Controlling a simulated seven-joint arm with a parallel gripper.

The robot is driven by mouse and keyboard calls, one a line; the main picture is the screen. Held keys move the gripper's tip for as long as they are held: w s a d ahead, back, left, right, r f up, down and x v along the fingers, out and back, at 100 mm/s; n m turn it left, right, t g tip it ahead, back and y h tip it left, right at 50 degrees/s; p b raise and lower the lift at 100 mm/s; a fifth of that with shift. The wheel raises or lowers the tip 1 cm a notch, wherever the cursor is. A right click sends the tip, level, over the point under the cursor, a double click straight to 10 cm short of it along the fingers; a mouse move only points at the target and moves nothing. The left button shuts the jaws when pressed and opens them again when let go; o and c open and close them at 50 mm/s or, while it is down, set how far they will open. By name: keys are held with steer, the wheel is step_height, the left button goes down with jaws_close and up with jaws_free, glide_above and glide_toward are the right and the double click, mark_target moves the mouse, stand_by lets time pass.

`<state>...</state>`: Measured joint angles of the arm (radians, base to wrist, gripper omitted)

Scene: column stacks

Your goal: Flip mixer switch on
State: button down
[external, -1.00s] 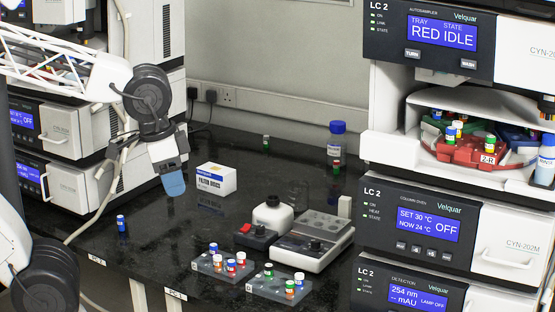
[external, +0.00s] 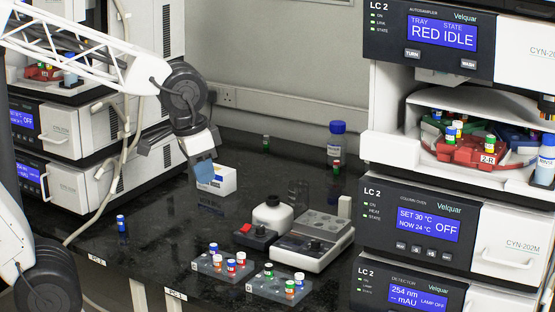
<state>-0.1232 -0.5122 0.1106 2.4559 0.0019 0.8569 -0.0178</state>
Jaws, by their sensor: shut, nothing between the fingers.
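A small dark unit with a red switch (external: 246,228) on its top stands mid-bench, in front of a white rounded piece with a dark top (external: 272,213). I take this to be the mixer, and whether the switch is on or off is too small to tell. My gripper (external: 205,174) is shut and empty, with its blue fingers pointing down. It is up and to the left of the red switch, apart from it, and hides part of the white filter discs box (external: 224,181).
Two vial racks (external: 206,265) (external: 262,284) with coloured caps sit in front. A blue-capped bottle (external: 336,143) stands behind. Instrument stacks flank the bench. The left-front bench is mostly clear, with one blue vial (external: 121,224).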

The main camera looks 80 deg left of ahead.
steer(key=w+a+f+n, duration=0.2)
steer(key=w+a+f, duration=0.1)
steer(key=w+a, duration=0.5)
steer(key=n+y, duration=0.1)
steer(key=n, duration=0.4)
glide_above(248, 225)
steer(key=s+d, duration=0.3)
step_height(248, 225, down, 13)
steer(key=shift+w+a+f+g, duration=0.15)
steer(key=shift+w+a+g, duration=0.1)
steer(key=shift+g, duration=0.15)
steer(key=shift+f, duration=0.2)
steer(key=shift+w+a+f, duration=0.35)
steer(key=shift+f, duration=1.85)
steer(key=shift+w+a+f, duration=0.35)
steer(key=shift+a+f, duration=0.05)
steer(key=shift+f, duration=1.8)
steer(key=shift+w+a+f, duration=0.35)
steer(key=shift+f, duration=1.85)
